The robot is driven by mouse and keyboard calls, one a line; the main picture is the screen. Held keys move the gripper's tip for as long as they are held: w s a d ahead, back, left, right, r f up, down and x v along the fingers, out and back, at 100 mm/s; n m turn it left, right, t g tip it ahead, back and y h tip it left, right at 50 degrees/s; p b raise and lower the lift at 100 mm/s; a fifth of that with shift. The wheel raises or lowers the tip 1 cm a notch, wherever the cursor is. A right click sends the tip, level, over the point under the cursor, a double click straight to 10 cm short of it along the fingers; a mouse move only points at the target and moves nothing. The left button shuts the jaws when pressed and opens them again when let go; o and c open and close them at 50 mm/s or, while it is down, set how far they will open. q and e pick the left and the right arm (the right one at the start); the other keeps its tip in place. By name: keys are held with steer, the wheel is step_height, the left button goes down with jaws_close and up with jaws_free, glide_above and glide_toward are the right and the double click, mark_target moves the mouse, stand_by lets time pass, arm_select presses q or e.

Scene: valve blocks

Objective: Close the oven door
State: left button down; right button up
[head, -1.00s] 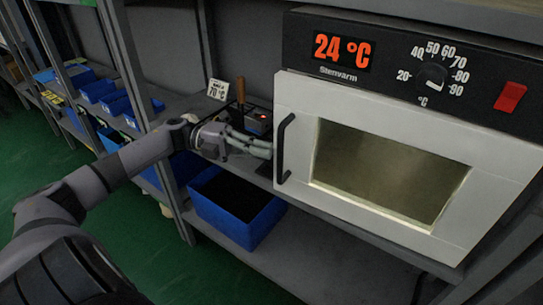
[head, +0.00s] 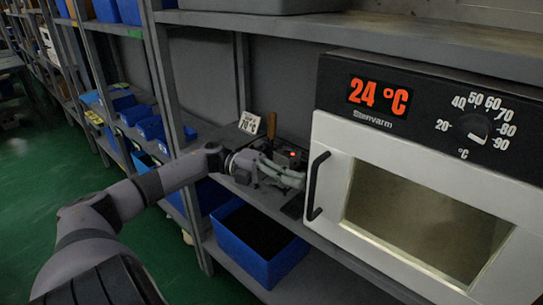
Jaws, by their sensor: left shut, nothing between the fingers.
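The oven (head: 415,95) stands on the shelf at the right in the head view, its display reading 24 °C. Its white door (head: 330,225) has a window and a black upright handle (head: 314,186) near its left edge. The door looks flush or nearly flush with the front; I cannot tell whether a small gap is left. My left gripper (head: 300,180) is shut and empty, just left of the handle in the picture. It does not grip the handle; whether it touches the door edge is unclear. My right gripper is not in view.
A blue bin (head: 262,262) sits on the lower shelf beneath my left gripper. A small dark device with a wooden handle (head: 270,128) and a "70 °C" sign (head: 249,122) stand behind the gripper. Shelves with blue bins line the left; the green floor is clear.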

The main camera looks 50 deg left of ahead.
arm_select(q)
steer(key=v, duration=1.1)
steer(key=shift+s, duration=0.1)
